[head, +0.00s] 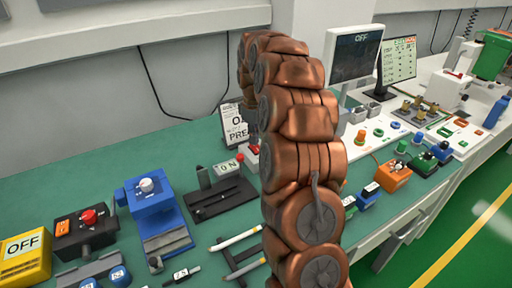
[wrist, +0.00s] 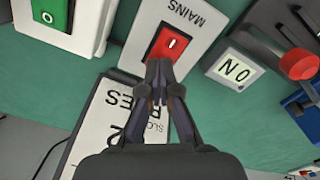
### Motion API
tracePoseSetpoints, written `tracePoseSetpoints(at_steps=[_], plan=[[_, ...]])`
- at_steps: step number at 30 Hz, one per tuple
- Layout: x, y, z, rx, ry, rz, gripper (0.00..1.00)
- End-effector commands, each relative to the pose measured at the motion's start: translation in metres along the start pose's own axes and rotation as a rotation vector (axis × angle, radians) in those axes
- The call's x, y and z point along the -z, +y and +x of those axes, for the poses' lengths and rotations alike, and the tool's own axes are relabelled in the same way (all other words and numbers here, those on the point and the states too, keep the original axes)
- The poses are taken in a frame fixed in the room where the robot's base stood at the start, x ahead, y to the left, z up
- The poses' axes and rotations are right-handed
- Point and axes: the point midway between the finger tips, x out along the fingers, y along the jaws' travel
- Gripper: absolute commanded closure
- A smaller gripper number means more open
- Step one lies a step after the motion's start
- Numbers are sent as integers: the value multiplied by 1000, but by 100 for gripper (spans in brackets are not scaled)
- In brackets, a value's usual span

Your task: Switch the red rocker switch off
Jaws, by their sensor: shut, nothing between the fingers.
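The red rocker switch (wrist: 168,44) sits in a white plate marked MAINS (wrist: 190,22), upside down in the wrist view. A white mark shows on the rocker. My gripper (wrist: 158,70) is shut and empty, with its fingertips over the lower edge of the red rocker in the wrist view. I cannot tell whether they touch it. A small display (wrist: 236,70) beside the plate reads ON, upside down; it also shows in the head view (head: 228,168). In the head view my arm hides the gripper.
A green switch (wrist: 53,12) stands left of the plate in the wrist view.

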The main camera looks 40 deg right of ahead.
Motion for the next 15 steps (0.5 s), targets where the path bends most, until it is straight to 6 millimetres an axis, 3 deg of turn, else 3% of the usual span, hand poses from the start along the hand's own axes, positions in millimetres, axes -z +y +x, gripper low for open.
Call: tracePoseSetpoints(at_steps=[15], plan=[[0,0,6,0,0,0,100]])
